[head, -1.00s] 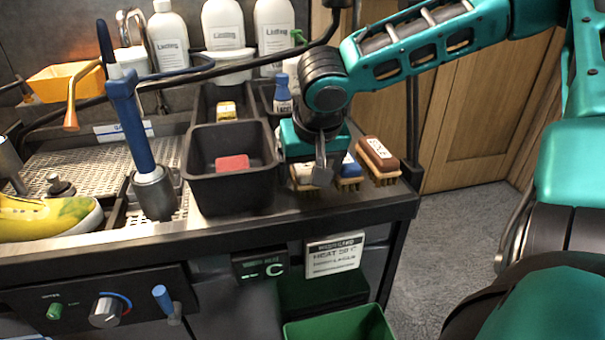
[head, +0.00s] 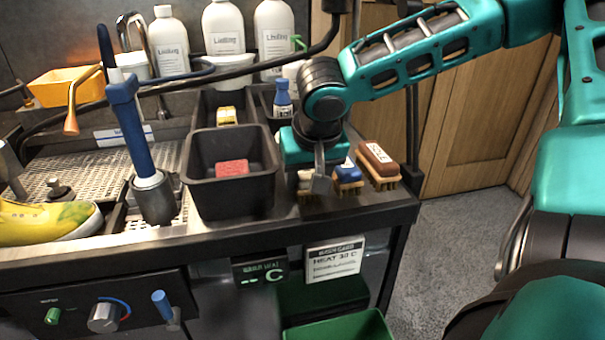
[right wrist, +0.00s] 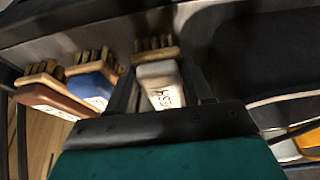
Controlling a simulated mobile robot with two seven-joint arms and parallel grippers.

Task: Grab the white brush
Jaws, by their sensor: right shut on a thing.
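The white brush (right wrist: 160,88) has a white block with dark lettering and a wooden bristle base. In the right wrist view it sits between the fingers of my right gripper (right wrist: 165,95), which is shut on it. In the head view my right gripper (head: 319,180) points down over the brush row, and the white brush (head: 304,178) is mostly hidden behind it. The blue brush (head: 347,174) stands just to its right; it also shows in the right wrist view (right wrist: 93,88). My left gripper is not in view.
A brown brush (head: 379,160) stands right of the blue one, near the counter's right edge. A black bin (head: 232,195) with a red sponge (head: 232,168) is close on the left. A small blue bottle (head: 283,102) and tall white bottles (head: 222,30) stand behind.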

